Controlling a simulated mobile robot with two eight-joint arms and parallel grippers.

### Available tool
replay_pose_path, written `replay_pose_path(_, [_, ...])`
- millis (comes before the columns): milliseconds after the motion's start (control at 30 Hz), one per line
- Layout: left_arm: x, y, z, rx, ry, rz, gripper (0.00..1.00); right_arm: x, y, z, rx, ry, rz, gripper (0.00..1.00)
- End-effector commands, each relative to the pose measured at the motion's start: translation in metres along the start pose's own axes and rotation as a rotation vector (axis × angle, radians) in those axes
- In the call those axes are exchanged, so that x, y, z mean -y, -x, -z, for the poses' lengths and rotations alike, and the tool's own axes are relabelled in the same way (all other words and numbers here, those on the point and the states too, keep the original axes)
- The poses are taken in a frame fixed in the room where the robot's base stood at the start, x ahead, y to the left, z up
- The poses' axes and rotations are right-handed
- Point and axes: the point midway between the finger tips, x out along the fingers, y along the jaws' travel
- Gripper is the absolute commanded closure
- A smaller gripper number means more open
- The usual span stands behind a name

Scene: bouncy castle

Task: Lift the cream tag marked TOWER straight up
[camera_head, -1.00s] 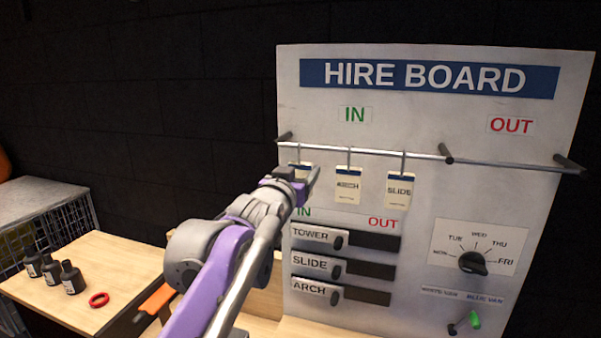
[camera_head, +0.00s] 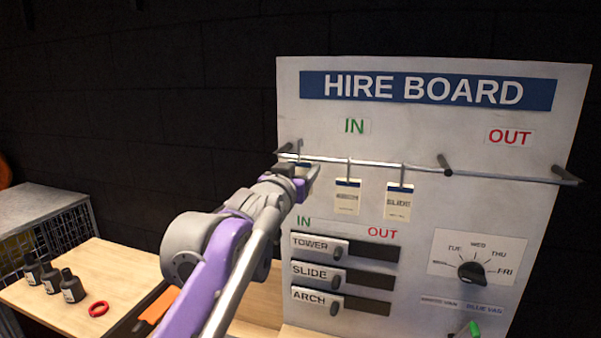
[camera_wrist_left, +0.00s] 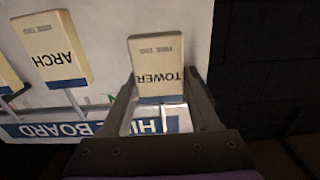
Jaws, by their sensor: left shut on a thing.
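The cream TOWER tag (camera_wrist_left: 157,62) hangs between the fingers of my left gripper (camera_wrist_left: 162,97) in the left wrist view, its lettering upside down there. The gripper is shut on it. In the head view my left gripper (camera_head: 302,180) is at the left end of the IN rail (camera_head: 375,162) and hides most of the tag. A thin hook (camera_head: 299,147) shows above the gripper, its top standing a little above the rail. I cannot tell whether it still touches the rail. My right gripper is not in view.
The ARCH tag (camera_head: 346,199) and SLIDE tag (camera_head: 398,204) hang on the rail to the right. The rail's dark end peg (camera_head: 284,149) is close to the gripper. Sliders (camera_head: 320,246) and a dial (camera_head: 471,273) sit lower on the board. Above the rail is clear.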

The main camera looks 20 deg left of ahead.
Motion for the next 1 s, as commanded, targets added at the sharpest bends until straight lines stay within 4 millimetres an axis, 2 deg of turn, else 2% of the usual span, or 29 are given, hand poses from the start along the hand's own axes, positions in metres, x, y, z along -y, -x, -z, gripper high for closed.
replay_pose_path(233, [0.000, 0.006, -0.001, -0.001, 0.000, 0.000, 0.92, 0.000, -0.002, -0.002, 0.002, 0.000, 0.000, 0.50])
replay_pose_path(1000, [0.000, 0.083, -0.002, 0.001, 0.001, 0.000, 0.92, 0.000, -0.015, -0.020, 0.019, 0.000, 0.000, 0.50])
